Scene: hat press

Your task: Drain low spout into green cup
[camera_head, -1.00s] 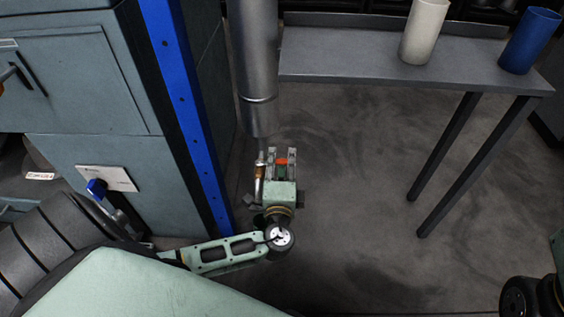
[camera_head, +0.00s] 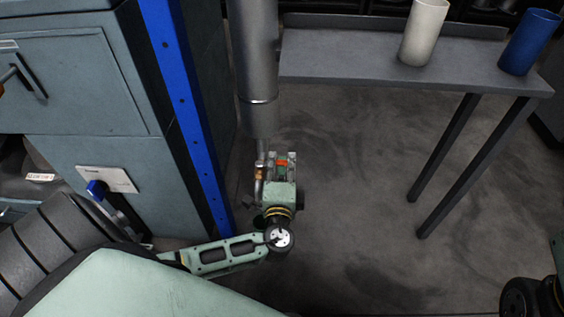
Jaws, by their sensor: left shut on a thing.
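The low spout (camera_head: 260,180) is a thin metal pipe with a brass-coloured part, below the wide grey vertical pipe (camera_head: 256,75). My left gripper (camera_head: 281,160) is beside it, to its right, shut on a small orange-red handle (camera_head: 282,163). The gripper's fingers hide part of the handle, and I cannot tell which way it is turned. A white cup (camera_head: 424,32) and a blue cup (camera_head: 528,42) stand upright on the grey table. My right gripper is not in view.
The grey table (camera_head: 340,62) stands at the back right on dark legs. A blue-grey cabinet (camera_head: 85,85) with a blue upright (camera_head: 185,110) and a blue knob (camera_head: 96,189) fills the left. The floor right of my left gripper is clear.

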